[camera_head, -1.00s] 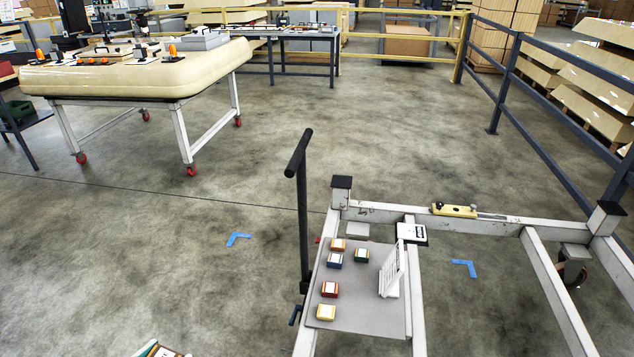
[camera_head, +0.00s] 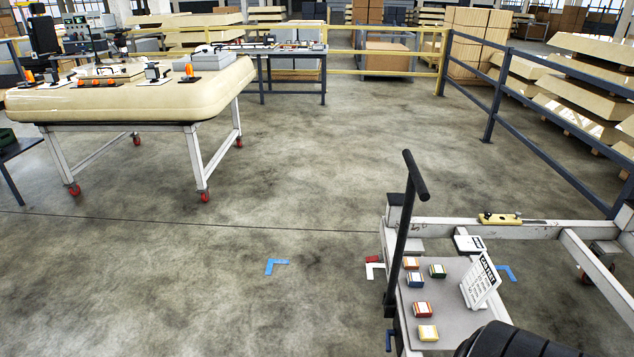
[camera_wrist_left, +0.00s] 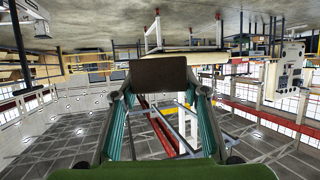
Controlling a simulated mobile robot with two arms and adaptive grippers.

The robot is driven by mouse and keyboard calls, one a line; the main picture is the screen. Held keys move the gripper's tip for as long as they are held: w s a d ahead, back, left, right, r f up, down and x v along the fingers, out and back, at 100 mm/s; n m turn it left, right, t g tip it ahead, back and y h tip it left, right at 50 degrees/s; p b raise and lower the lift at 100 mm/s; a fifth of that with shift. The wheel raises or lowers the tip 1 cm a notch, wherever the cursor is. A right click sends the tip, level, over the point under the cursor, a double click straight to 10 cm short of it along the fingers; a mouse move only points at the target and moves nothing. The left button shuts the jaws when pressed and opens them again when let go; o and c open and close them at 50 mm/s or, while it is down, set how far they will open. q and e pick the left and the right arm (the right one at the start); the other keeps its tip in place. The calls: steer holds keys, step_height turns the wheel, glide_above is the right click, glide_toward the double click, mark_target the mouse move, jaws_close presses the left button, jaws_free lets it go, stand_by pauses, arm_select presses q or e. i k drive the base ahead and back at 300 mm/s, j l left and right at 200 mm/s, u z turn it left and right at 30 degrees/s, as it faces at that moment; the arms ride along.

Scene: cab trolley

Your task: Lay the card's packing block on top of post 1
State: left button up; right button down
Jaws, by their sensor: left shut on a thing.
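My left gripper (camera_wrist_left: 160,90) shows in the left wrist view, its green fingers shut on a dark brown block (camera_wrist_left: 160,70). That block is held flat across the fingertips, and the space around it looks open. Neither gripper's fingers show in the head view. In the head view a white card (camera_head: 482,281) with black print stands tilted on the trolley's grey board (camera_head: 452,301); its text is too small to read fully. A frame post (camera_head: 395,198) with a dark top stands behind the trolley handle, partly hidden by it. I cannot tell which post is numbered 1.
Several small coloured blocks (camera_head: 421,308) lie on the board. The black upright handle (camera_head: 408,215) rises at its left. A yellow fitting (camera_head: 499,218) sits on the rear beam. A cream-topped table (camera_head: 130,95) stands at left. The floor between is clear.

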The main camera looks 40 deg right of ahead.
mark_target(398, 198)
steer(key=i+j+z, duration=0.25)
steer(key=i, duration=0.25)
steer(key=i+j+z, duration=0.25)
steer(key=i, duration=0.25)
steer(key=i+z, duration=0.25)
steer(key=z, duration=0.2)
steer(key=i+z, duration=0.25)
steer(key=z, duration=0.2)
steer(key=i+z, duration=0.25)
steer(key=z, duration=0.2)
steer(key=i+j+z, duration=0.25)
steer(key=z, duration=0.2)
steer(key=i+j+z, duration=0.15)
steer(key=i+z, duration=0.15)
steer(key=z, duration=0.15)
steer(key=i+j+z, duration=0.25)
steer(key=z, duration=0.2)
steer(key=i+j+z, duration=0.15)
steer(key=j+z, duration=0.3)
steer(key=i+j+z, duration=0.15)
steer(key=j+z, duration=0.15)
steer(key=z, duration=0.15)
steer(key=i+j+z, duration=0.15)
steer(key=j, duration=0.15)
steer(key=j+z, duration=0.2)
steer(key=j, duration=0.15)
